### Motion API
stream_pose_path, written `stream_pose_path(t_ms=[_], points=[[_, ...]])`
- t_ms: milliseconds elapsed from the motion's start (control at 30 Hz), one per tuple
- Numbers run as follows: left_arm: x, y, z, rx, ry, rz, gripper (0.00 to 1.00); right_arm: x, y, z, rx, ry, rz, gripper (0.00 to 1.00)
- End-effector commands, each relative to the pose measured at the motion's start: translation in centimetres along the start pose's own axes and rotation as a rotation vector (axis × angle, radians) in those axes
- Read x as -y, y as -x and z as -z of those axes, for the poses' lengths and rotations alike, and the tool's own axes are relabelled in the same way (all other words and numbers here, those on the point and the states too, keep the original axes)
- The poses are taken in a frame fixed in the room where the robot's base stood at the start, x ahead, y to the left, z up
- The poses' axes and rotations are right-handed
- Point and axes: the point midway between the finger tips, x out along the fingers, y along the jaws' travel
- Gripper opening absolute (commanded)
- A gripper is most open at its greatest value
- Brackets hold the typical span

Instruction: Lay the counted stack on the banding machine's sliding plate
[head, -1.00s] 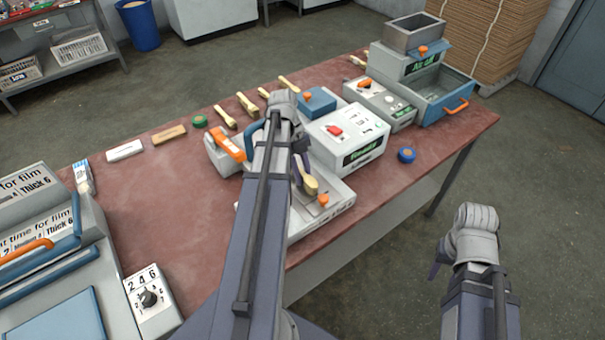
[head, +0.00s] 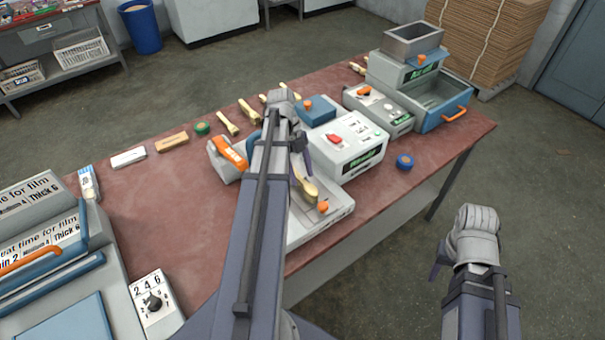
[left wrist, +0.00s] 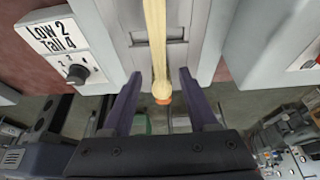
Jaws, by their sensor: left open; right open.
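The pale wooden stack (head: 307,190) lies over the sliding plate (head: 335,212) of the white banding machine (head: 350,138), close to the plate's orange knob (head: 323,207). My left gripper (head: 303,160) is at the stack, partly hidden by its own arm. In the left wrist view its open fingers (left wrist: 160,100) stand either side of the stack (left wrist: 155,45), with a gap on both sides. The orange knob (left wrist: 163,92) shows just beyond the stack's end. My right gripper (head: 440,255) is off the table's front edge, holding nothing visible; its fingers are mostly hidden.
Several wooden bundles (head: 228,122) lie along the table's back edge. A blue roll (head: 405,161) sits right of the machine. An orange-handled tape dispenser (head: 228,160) stands left of it. A grey-and-blue machine (head: 440,100) is at the far right. The table's left middle (head: 170,215) is clear.

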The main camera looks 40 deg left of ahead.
Motion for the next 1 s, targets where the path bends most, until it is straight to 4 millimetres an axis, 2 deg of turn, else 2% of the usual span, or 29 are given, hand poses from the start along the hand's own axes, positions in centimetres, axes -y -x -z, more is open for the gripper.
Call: stream_pose_path(t_ms=[33, 100, 400, 500, 633, 1000], points=[[0.1, 1.6, 0.2, 0.0, 0.001, 0.0, 0.59, -0.1, 1.5, -0.1, 0.0, 0.0, 0.0, 0.5], [0.1, 2.7, 0.2, 0.0, 0.002, 0.0, 0.59, -0.2, 2.6, -0.1, 0.0, 0.0, 0.0, 0.5], [0.1, 7.5, 0.2, -0.001, 0.001, 0.0, 0.59, -0.7, 6.9, -0.4, 0.0, 0.0, 0.0, 0.5], [0.0, 8.5, 0.1, -0.001, 0.001, 0.0, 0.59, -0.8, 7.8, -0.5, 0.0, 0.001, 0.0, 0.5], [0.0, 9.0, 0.1, 0.0, 0.001, 0.0, 0.59, -0.8, 8.3, -0.5, 0.0, 0.001, 0.0, 0.5], [0.1, 8.8, 0.2, 0.001, 0.006, -0.002, 0.59, -0.8, 8.2, -0.5, 0.0, 0.001, 0.0, 0.5]])
